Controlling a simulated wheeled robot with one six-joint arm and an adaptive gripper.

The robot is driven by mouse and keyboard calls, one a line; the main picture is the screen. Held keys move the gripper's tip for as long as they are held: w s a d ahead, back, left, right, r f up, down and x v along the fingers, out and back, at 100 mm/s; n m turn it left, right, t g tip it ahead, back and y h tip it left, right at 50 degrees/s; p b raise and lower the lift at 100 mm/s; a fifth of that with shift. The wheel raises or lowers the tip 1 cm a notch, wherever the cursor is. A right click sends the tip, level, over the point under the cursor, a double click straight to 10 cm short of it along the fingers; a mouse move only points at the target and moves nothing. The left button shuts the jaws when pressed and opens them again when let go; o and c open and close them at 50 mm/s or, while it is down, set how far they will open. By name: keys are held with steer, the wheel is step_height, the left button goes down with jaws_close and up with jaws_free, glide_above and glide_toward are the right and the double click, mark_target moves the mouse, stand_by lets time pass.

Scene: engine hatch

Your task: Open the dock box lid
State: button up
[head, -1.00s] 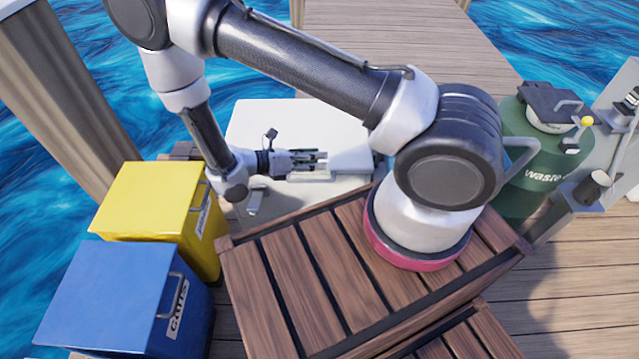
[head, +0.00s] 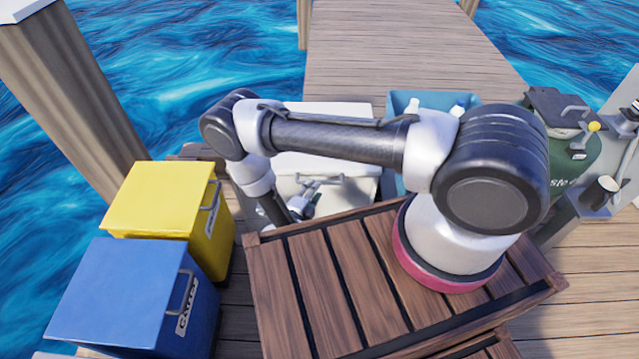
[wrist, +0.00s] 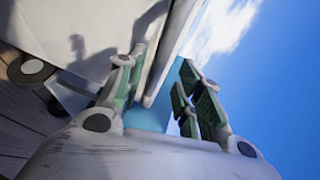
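The white dock box stands behind the wooden crate in the head view, with its lid (head: 345,163) down and partly hidden by my arm. A handle (head: 328,178) shows at its front, just below the lid edge. My gripper (head: 312,187) is low in front of the box, close to that handle. In the wrist view my gripper (wrist: 157,92) has its two green-padded fingers apart with nothing visibly held. The lid's edge (wrist: 165,50) runs upward beyond and between the fingers. I cannot tell whether a finger touches it.
A yellow box (head: 155,200) and a blue box (head: 120,290) stand at left. A slatted wooden crate (head: 320,270) lies in front. A light blue bin (head: 400,102) with bottles and a green waste drum (head: 575,160) are at right. Water lies left of the dock.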

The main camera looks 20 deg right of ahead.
steer(key=x, duration=0.5)
steer(key=shift+c, duration=0.3)
jaws_close()
